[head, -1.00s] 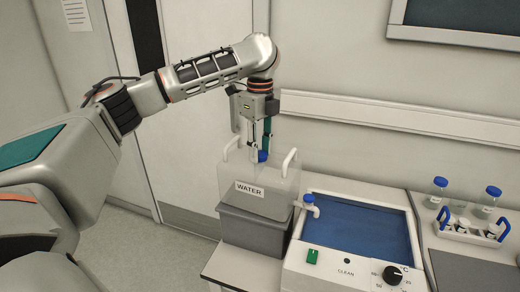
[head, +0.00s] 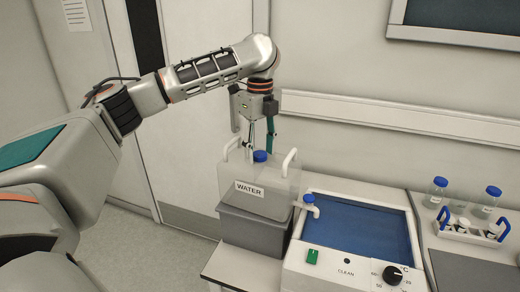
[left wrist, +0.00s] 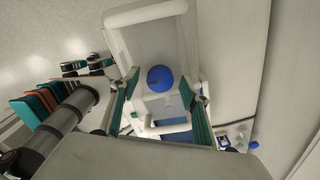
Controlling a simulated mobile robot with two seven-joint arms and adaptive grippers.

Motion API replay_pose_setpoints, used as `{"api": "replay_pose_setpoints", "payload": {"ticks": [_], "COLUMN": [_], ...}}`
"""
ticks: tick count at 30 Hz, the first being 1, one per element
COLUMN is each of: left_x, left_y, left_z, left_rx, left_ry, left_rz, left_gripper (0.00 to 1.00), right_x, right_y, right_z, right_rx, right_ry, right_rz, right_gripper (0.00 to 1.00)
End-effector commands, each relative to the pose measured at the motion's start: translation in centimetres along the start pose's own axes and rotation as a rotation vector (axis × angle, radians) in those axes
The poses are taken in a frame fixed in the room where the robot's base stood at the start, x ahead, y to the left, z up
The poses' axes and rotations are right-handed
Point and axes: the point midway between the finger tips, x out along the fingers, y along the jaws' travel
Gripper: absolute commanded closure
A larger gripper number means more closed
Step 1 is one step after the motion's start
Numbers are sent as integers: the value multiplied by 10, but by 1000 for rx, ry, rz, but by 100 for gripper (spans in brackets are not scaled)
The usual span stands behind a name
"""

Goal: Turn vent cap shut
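The water container (head: 285,188) is a translucent box labelled WATER with white handles. Its blue vent cap (head: 260,156) sits on top, and shows in the left wrist view (left wrist: 160,78) as a round blue disc. My left gripper (head: 260,147) is over the container with its fingers pointing down, spread open on either side of the cap. In the left wrist view the gripper (left wrist: 163,88) shows clear gaps between both fingers and the cap. How tightly the cap is turned cannot be told. My right gripper is not in view.
The container stands on a grey block (head: 255,230). A blue-topped tap (head: 309,202) is at its lower right, over a blue-lidded bath (head: 360,228) with a dial. A rack (head: 465,232) and blue-capped bottles (head: 490,198) stand farther right. A wall is behind.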

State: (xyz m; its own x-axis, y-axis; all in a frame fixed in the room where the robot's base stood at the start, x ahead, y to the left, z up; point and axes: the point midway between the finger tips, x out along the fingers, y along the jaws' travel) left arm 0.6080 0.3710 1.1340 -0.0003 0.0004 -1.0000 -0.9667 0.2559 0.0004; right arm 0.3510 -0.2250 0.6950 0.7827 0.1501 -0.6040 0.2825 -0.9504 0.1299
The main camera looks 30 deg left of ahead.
Motion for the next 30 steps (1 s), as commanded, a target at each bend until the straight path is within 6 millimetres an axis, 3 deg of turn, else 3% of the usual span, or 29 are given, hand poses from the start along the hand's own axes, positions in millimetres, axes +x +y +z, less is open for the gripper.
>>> {"api": "replay_pose_setpoints", "payload": {"ticks": [11, 24, 30], "left_x": [-8, -90, -114], "left_y": [-1, -1, 0], "left_z": [0, 0, 0], "left_rx": [-1, -1, 0], "left_ry": [1, -1, -1], "left_rz": [-3, -4, -1], "left_gripper": [54, 54, 54], "right_x": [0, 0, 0], "right_y": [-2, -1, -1], "right_z": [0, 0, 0], "right_rx": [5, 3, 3], "right_ry": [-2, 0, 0], "right_rz": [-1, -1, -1], "right_gripper": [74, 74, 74]}}
